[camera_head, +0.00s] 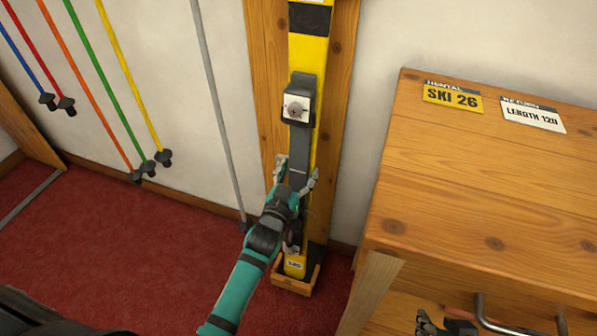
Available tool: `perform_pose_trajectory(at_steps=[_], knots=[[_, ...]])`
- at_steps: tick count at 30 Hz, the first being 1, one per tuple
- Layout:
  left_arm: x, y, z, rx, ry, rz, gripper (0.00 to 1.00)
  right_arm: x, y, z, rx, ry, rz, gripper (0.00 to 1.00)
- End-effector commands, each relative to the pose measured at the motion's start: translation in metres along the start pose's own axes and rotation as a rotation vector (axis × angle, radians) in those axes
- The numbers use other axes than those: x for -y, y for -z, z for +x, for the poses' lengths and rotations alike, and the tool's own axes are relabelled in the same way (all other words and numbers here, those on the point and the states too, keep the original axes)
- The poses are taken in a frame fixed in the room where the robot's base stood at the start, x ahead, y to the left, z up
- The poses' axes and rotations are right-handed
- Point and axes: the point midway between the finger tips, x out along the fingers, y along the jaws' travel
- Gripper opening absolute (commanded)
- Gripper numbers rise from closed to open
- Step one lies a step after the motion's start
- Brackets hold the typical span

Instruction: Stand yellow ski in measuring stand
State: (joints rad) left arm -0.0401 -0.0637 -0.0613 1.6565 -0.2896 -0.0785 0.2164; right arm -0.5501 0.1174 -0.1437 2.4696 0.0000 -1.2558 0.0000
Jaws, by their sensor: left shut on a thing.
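The yellow ski (307,55) stands upright against the wooden measuring stand (343,60), with a black band near its top and a dark binding with a white plate on it. Its lower end is at the stand's small wooden foot box (292,288); the exact contact is partly hidden. My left gripper (297,172) is shut on the ski below the binding, with a finger at each side. My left arm hides part of the lower ski. My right gripper (446,325) shows only in part at the bottom edge, and its jaws are unclear.
A wooden bench (480,190) fills the right, with a yellow "SKI 26" card (453,98) and a white "LENGTH 120" card (532,115). A grey pole (216,110) leans left of the stand. Several coloured poles (125,70) line the left wall. Red carpet (130,250) is clear.

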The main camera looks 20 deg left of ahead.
Motion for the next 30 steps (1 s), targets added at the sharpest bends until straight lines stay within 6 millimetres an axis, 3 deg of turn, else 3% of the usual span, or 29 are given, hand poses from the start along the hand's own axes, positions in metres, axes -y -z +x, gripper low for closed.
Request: perform_pose_trajectory(at_steps=[11,12,18,23,26,30], knots=[[0.0,0.005,0.001,-0.013,-0.001,0.0,0.07,0.0,0.002,0.0,-0.01,0.0,0.0,0.4],[0.0,0.005,0.001,-0.013,-0.001,0.0,0.68,0.0,0.002,0.0,-0.01,0.001,0.0,0.4],[0.0,0.003,0.001,-0.007,0.0,0.0,0.92,0.0,0.002,0.0,-0.009,0.0,0.0,0.4],[0.0,0.001,0.001,-0.004,0.0,0.0,0.92,0.0,0.002,0.0,-0.009,0.0,0.0,0.4],[0.0,-0.005,-0.001,0.009,0.001,0.0,1.0,0.0,0.002,0.001,-0.01,0.0,0.0,0.4],[0.0,-0.003,0.0,0.005,0.0,0.0,1.0,0.0,0.002,0.0,-0.01,0.001,0.0,0.4]])
